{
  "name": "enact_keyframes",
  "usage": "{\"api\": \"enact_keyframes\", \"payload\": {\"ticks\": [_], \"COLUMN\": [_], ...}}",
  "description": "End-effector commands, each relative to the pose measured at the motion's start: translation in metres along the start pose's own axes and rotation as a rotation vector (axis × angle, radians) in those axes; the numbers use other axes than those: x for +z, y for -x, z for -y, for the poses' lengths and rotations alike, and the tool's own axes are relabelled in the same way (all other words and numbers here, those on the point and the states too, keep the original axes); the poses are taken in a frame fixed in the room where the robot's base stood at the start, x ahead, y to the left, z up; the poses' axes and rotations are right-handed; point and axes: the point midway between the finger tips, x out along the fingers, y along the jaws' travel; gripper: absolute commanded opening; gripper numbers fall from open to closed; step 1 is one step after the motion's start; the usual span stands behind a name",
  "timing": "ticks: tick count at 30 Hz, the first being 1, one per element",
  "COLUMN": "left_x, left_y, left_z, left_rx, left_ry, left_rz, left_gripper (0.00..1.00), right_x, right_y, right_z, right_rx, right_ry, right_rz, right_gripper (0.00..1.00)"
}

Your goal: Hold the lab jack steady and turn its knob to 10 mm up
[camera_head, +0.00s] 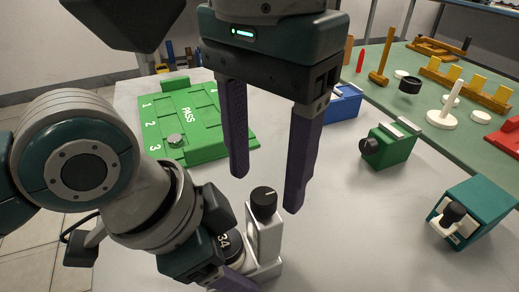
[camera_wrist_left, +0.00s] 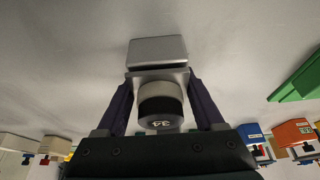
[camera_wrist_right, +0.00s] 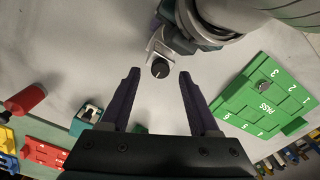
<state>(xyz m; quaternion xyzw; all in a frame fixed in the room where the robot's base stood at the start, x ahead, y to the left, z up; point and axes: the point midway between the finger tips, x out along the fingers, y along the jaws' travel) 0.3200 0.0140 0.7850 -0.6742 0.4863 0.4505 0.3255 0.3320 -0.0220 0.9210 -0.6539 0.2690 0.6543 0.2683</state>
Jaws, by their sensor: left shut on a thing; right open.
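The lab jack is a pale grey block (camera_head: 264,238) standing on the table, with a black knob (camera_head: 263,200) on top that has a light pointer line. A dark round part marked 34 (camera_head: 223,240) is beside it, and it also shows in the left wrist view (camera_wrist_left: 162,108). My left gripper (camera_wrist_left: 160,88) is shut on the lab jack low down; its fingers are partly hidden in the head view. My right gripper (camera_head: 266,190) is open and points down, its fingertips on either side of the knob in the picture. In the right wrist view the knob (camera_wrist_right: 160,68) appears between the fingertips, apart from both.
A green board marked PASS (camera_head: 190,118), with numbered places and a small grey round piece, lies behind left. A green block with a black knob (camera_head: 390,146) and a teal device (camera_head: 473,213) stand to the right. A green mat (camera_head: 432,75) behind holds several items.

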Motion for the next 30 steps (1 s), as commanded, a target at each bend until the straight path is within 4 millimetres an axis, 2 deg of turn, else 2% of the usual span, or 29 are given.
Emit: {"api": "enact_keyframes", "payload": {"ticks": [3, 6, 15, 30], "left_x": [-0.001, -0.001, -0.001, -0.001], "left_y": [0.000, 0.000, 0.000, 0.001], "left_z": [0.000, 0.000, 0.000, 0.000], "left_rx": [0.000, 0.000, 0.000, -0.001], "left_ry": [0.000, 0.000, -0.001, 0.000], "left_rz": [-0.002, -0.002, -0.002, -0.002], "left_gripper": [0.00, 0.00, 0.00, 0.00], "right_x": [0.000, 0.000, 0.000, 0.000], "right_y": [-0.014, -0.020, -0.022, -0.022], "right_z": [0.000, 0.000, 0.000, 0.000], "right_rx": [0.001, 0.000, -0.001, -0.001], "right_ry": [-0.001, 0.000, 0.000, 0.000], "right_rz": [0.002, 0.000, 0.000, 0.000], "right_gripper": [0.62, 0.62, 0.61, 0.05]}}
